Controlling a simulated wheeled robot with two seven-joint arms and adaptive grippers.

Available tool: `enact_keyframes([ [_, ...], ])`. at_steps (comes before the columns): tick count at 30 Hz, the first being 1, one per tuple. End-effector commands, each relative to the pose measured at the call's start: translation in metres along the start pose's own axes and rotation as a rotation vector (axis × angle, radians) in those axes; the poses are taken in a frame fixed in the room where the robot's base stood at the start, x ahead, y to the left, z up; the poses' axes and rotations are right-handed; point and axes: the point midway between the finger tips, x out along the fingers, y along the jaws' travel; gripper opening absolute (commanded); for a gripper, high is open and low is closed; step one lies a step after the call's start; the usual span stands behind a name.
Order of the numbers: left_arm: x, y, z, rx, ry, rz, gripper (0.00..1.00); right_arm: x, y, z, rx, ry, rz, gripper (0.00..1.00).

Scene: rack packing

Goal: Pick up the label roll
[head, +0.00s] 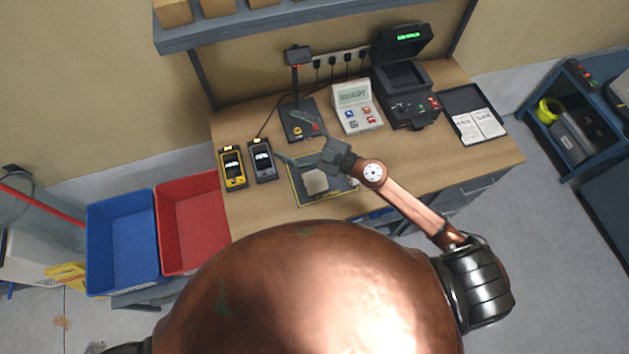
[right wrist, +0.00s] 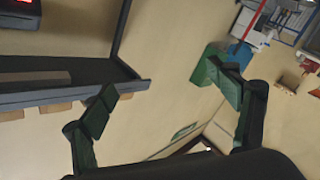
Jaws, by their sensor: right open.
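I cannot pick out a label roll with certainty. A yellow-green ring (head: 549,110) on the right-hand shelf unit is roll-shaped, and a small pale thing (head: 353,182), mostly hidden, shows just below my right wrist. My right gripper (head: 297,139) is above the workbench, left of its wrist, with its fingers spread and nothing between them. In the right wrist view the open fingers (right wrist: 165,88) have only wall and distant things beyond them. My left gripper is out of view.
The workbench (head: 460,168) holds a mat with a pale block (head: 314,182), two handheld devices (head: 233,168), a stand (head: 301,120), a display unit (head: 357,106), a printer-like machine (head: 403,77) and a clipboard (head: 474,115). Blue (head: 122,240) and red (head: 192,222) bins stand left. A shelf (head: 250,22) hangs above.

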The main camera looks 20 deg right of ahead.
Motion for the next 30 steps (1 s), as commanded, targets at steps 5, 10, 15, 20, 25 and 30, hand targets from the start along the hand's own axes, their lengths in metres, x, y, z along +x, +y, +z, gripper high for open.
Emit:
enact_keyframes([
  [5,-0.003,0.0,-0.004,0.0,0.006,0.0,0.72,-0.013,-0.098,0.074,-0.123,-0.202,-0.496,0.82],
  [10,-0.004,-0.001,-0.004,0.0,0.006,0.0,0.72,-0.066,-0.117,0.163,-0.174,-0.512,-0.741,0.82],
  [15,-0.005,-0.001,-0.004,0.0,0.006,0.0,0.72,-0.099,-0.111,0.205,-0.187,-0.693,-0.815,0.82],
  [20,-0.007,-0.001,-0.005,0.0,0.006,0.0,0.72,-0.097,-0.118,0.219,-0.185,-0.719,-0.824,0.82],
  [25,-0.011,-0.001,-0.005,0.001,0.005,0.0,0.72,-0.088,-0.126,0.23,-0.186,-0.717,-0.823,0.82],
  [30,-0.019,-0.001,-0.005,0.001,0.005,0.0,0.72,-0.075,-0.134,0.246,-0.184,-0.717,-0.822,0.82],
])
